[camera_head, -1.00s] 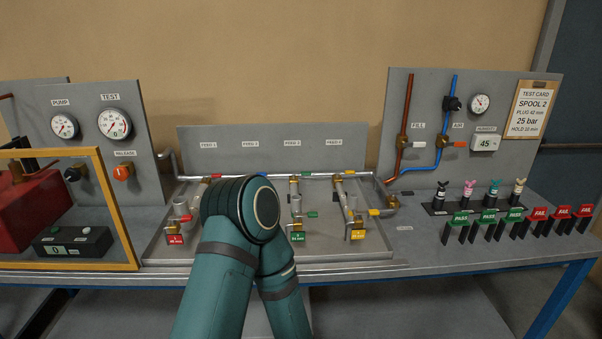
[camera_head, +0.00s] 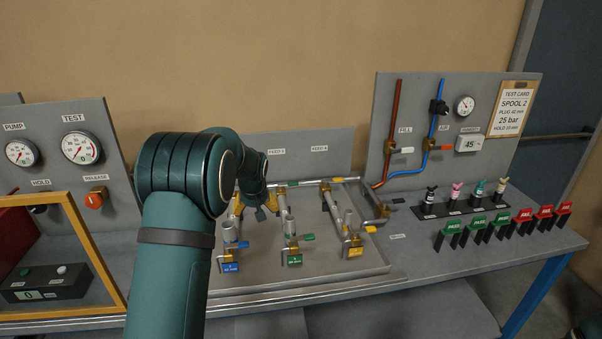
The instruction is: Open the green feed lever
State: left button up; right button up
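The front green lever (camera_head: 308,237) sticks out to the right of the pipe branch with the green tag (camera_head: 291,260). Another small green piece (camera_head: 337,180) shows on the rear rail pipe. My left gripper (camera_head: 257,212), with yellow parts on both sides, hangs behind the blue-tagged and green-tagged branches, left of the green-tagged one. It is apart from the front green lever. My forearm and wrist hide part of the gripper and the left end of the manifold; whether the fingers are open or shut is unclear. My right gripper is out of view.
The blue-tagged branch (camera_head: 230,266) and yellow-tagged branch (camera_head: 354,252) flank the green one. The gauge panel (camera_head: 381,115) stands to the right, several stoppers and PASS/FAIL tags before it. A yellow-framed guard (camera_head: 100,235) is at left. The front tray edge is clear.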

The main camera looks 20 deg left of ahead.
aim_at(291, 183)
jog(key=i, duration=1)
